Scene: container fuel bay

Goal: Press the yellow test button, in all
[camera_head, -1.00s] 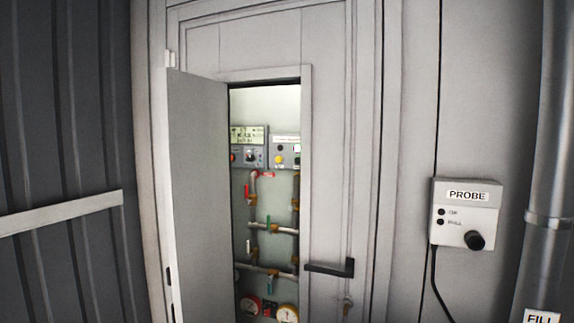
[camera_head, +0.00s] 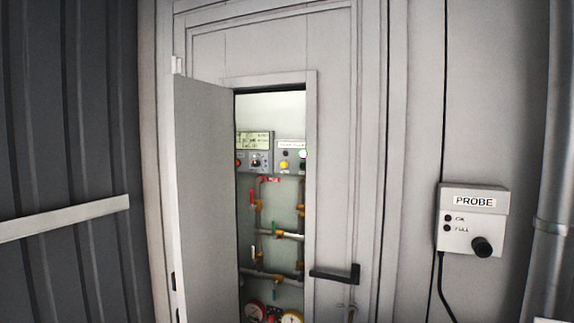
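A small yellow button (camera_head: 284,165) shows on the right-hand grey control box (camera_head: 291,154) inside the open cabinet. A dark dot and a pale green round part sit above it on the same box. The right edge of the box is cut off by the door frame. Neither of my grippers shows in the head view.
The grey cabinet door (camera_head: 205,200) stands open on the left of the opening. A display box (camera_head: 254,153), pipes with valves (camera_head: 280,233) and gauges (camera_head: 290,314) are inside. A black handle (camera_head: 335,274) juts out right of the opening. A PROBE box (camera_head: 472,222) hangs farther right.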

